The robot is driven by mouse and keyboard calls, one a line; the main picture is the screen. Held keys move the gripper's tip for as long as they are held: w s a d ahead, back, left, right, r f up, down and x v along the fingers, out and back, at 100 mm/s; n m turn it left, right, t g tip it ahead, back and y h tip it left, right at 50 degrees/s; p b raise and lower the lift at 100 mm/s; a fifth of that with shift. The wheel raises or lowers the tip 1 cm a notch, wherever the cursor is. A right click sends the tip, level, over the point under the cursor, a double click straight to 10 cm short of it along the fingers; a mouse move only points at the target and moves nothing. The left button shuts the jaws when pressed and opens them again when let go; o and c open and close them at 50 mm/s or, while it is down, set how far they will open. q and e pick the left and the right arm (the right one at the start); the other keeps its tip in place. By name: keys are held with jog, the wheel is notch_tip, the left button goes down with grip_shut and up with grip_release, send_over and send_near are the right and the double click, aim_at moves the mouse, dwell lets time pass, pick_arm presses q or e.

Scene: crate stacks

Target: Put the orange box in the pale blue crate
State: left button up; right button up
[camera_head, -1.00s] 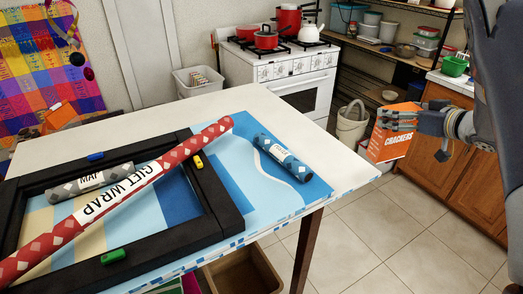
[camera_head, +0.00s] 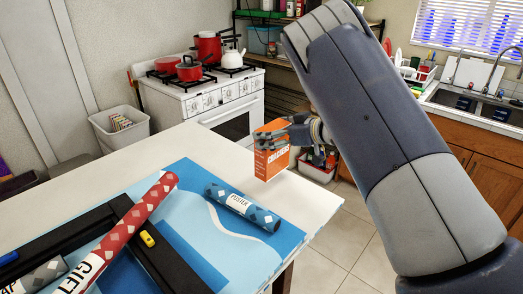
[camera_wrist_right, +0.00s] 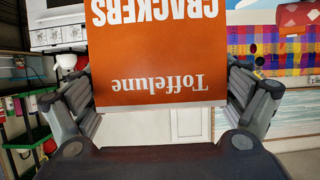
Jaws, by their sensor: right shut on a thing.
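The orange box, labelled CRACKERS (camera_head: 269,166), is held upright by my right gripper (camera_head: 279,139) beyond the far right edge of the white table. It also shows large and upside down in the right wrist view (camera_wrist_right: 155,62), with a finger of the right gripper (camera_wrist_right: 160,105) on each side of it. The right gripper is shut on the box. I cannot make out a pale blue crate for certain in these frames. My left gripper is out of view.
The white table (camera_head: 165,147) holds a blue poster tube (camera_head: 243,207), a red gift wrap roll (camera_head: 132,222) and a black frame (camera_head: 158,250). Behind stand a white stove (camera_head: 215,95) and a white bin (camera_head: 119,130). Tiled floor (camera_head: 340,235) lies open at right.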

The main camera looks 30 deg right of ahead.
aim_at(268, 164)
jog(key=f, duration=0.2)
jog(key=f+p, duration=0.1)
jog(key=f, duration=0.1)
jog(key=shift+w+a+f, duration=0.15)
jog(key=shift+w, duration=0.05)
jog(key=shift+w+f, duration=0.1)
jog(key=o, duration=1.4)
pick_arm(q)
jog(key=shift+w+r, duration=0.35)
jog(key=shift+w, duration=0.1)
pick_arm(e)
jog(key=shift+o, duration=0.2)
jog(key=shift+f, duration=0.1)
